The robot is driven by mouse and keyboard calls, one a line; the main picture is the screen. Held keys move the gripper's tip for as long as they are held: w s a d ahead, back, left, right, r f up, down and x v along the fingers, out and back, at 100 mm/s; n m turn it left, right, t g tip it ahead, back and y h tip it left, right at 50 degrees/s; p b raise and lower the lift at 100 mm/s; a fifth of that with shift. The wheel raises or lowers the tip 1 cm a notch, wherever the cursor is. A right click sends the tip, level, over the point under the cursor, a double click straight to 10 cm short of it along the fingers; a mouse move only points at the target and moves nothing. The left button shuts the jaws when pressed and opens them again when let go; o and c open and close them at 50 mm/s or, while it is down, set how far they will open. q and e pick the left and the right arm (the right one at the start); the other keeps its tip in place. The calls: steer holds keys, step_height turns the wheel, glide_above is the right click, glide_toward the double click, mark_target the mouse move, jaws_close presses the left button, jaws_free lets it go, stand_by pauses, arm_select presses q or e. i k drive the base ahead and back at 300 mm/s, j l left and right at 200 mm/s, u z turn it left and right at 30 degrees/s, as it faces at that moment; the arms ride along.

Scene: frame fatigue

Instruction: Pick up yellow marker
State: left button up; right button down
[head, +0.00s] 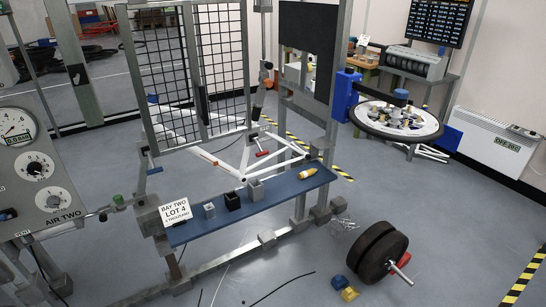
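A yellow marker (306,173) lies on its side near the right end of a narrow blue shelf (270,200). It is small in the head view and nothing covers it. Neither of my grippers shows in the head view.
A black mesh guard (190,70) rises behind. A gauge panel (35,175) is at left; weight discs (377,252) lie at front right.

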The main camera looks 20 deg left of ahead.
mark_target(303, 175)
steer(key=i+l+u, duration=0.3)
steer(key=i+l, duration=0.75)
steer(key=l, duration=0.1)
